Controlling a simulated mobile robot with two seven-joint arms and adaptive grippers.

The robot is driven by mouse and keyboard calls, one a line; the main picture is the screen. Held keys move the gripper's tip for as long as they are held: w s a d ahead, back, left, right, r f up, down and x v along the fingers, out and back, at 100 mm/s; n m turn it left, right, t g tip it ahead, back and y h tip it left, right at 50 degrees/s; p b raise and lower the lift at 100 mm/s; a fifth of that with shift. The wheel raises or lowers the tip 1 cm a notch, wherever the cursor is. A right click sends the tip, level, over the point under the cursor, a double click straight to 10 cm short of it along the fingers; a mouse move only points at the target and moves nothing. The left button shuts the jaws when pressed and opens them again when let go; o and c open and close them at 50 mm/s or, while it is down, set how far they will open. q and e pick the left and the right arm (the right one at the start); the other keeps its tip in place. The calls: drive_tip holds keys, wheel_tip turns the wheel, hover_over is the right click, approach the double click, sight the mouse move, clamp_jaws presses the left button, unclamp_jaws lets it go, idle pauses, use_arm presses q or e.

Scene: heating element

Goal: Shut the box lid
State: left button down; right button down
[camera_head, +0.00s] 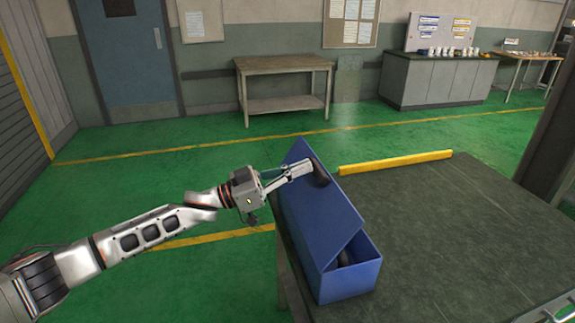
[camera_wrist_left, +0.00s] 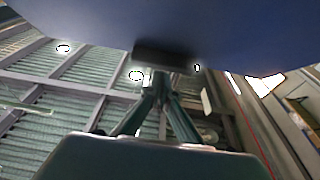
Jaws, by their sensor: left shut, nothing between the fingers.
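A blue box (camera_head: 352,282) stands on the dark table near its left edge. Its blue lid (camera_head: 312,222) is tilted part way open, leaving a wedge-shaped gap at the near end, with something dark inside. My left gripper (camera_head: 319,173) reaches in from the left across the lid. Its dark fingertips are shut and empty, at the lid's upper edge. In the left wrist view the gripper (camera_wrist_left: 163,58) has its dark tip up against the blue lid (camera_wrist_left: 160,25), which fills the top; they appear to touch. My right gripper is not in view.
The dark table top (camera_head: 450,240) is clear right of the box. A yellow bar (camera_head: 395,162) lies along its far edge. A workbench (camera_head: 284,66) and a grey cabinet (camera_head: 436,80) stand far back by the wall. Green floor is free to the left.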

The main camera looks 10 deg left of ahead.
sight(327, 176)
use_arm(q)
drive_tip(key=w+d+f, duration=0.1)
drive_tip(key=d, duration=0.1)
drive_tip(key=w+d+f, duration=0.1)
drive_tip(key=d, duration=0.1)
drive_tip(key=w+d+f, duration=0.1)
drive_tip(key=d, duration=0.1)
drive_tip(key=shift+d+f, duration=0.3)
drive_tip(key=shift+w+d+f+p, duration=0.1)
drive_tip(key=shift+d+f+p, duration=0.05)
drive_tip(key=shift+d+p, duration=0.15)
drive_tip(key=shift+g+y, duration=0.3)
drive_tip(key=shift+y, duration=0.5)
drive_tip(key=shift+w+d+f, duration=0.15)
drive_tip(key=shift+d+f, duration=0.25)
drive_tip(key=shift+f, duration=0.3)
drive_tip(key=shift+w+d+f, duration=0.2)
drive_tip(key=shift+d+f, duration=0.2)
drive_tip(key=shift+f, duration=0.35)
drive_tip(key=shift+w+d+f, duration=0.15)
drive_tip(key=shift+d+f, duration=0.25)
drive_tip(key=shift+f, duration=0.3)
